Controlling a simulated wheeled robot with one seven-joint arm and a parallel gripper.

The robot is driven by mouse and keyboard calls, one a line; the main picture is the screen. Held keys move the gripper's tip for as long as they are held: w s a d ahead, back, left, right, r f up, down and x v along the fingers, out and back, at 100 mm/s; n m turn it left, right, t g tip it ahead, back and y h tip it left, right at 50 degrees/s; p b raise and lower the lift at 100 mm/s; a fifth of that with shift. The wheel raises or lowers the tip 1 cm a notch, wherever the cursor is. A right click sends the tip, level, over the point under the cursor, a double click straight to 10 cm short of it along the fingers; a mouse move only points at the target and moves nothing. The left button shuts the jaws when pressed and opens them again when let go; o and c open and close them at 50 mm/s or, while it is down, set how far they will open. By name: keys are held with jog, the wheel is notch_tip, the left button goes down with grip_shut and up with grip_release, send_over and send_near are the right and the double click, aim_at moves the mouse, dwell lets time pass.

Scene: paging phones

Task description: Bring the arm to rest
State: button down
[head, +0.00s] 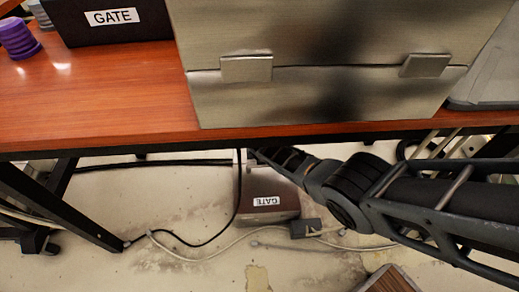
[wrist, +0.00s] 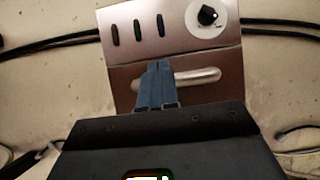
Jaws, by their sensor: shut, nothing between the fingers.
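My arm (head: 350,190) reaches in from the right, below the table's front edge in the head view. The gripper end is partly hidden by the table there. In the wrist view my gripper (wrist: 157,66) has its blue fingers together and empty. They overlap a pale bar handle (wrist: 205,77) on a metal-fronted box (wrist: 170,40). I cannot tell whether they touch it. The front also has a black knob (wrist: 208,15) on a white dial and three small coloured slots. In the head view a box labelled GATE (head: 268,192) sits on the floor beside my arm.
Cables (head: 195,245) and a black table leg (head: 65,205) are below. Open floor shows at the front.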

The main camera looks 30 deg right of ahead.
jog(key=shift+p+v, duration=0.55)
jog(key=shift+v, duration=0.35)
jog(key=shift+f, duration=0.1)
